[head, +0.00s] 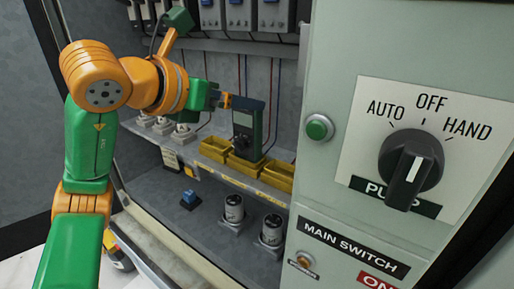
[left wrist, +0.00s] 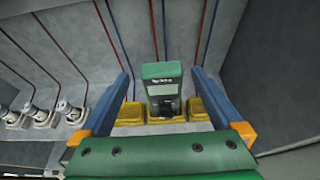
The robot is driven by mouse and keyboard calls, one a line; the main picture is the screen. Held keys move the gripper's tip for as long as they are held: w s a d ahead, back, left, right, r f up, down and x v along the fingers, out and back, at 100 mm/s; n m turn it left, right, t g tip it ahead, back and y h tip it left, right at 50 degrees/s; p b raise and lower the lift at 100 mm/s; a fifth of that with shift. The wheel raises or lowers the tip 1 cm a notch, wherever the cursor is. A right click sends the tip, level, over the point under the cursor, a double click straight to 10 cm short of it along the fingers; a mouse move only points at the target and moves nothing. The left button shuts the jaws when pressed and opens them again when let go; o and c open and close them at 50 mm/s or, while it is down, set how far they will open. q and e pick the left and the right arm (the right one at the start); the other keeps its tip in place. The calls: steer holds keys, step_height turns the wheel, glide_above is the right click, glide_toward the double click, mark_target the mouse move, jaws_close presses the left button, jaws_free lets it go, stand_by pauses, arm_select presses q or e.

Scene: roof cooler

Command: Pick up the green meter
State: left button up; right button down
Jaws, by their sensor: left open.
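The green meter (head: 247,122) stands upright on the cabinet shelf, by the yellow bins. It has a dark green casing and a grey display. In the left wrist view the meter (left wrist: 162,90) shows its green top and screen, with its lower part in front of or in the middle yellow bin; I cannot tell which. My left gripper (head: 226,100) reaches in from the left, close to the meter. In the wrist view its two blue fingers (left wrist: 160,76) are open, one on each side of the meter, with visible gaps. My right gripper is not in view.
Yellow bins (head: 215,148) line the shelf edge (head: 235,178) beside the meter. White fittings (head: 183,138) stand left. Below are grey cylinders (head: 234,208) and a blue-topped block (head: 190,199). The panel with the pump knob (head: 411,168) blocks the right side.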

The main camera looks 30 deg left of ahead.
mark_target(248, 135)
arm_select(q)
steer(key=shift+s+a+f+b, duration=0.1)
steer(key=shift+f+b, duration=0.1)
steer(key=shift+f, duration=0.3)
steer(key=shift+s+a+f+b, duration=0.1)
steer(key=shift+f+b, duration=0.1)
steer(key=shift+f, duration=0.3)
steer(key=shift+w+f, duration=0.1)
steer(key=shift+f, duration=0.1)
steer(key=p+x, duration=0.1)
steer(key=x, duration=0.1)
steer(key=p+x, duration=0.1)
steer(key=x, duration=0.2)
steer(key=p+x, duration=0.1)
steer(key=x, duration=0.1)
steer(key=shift+w+d+r, duration=0.2)
steer(key=shift+w+d, duration=0.05)
steer(key=shift+w, duration=0.1)
steer(key=shift+d, duration=0.1)
steer(key=c, duration=0.6)
jaws_close()
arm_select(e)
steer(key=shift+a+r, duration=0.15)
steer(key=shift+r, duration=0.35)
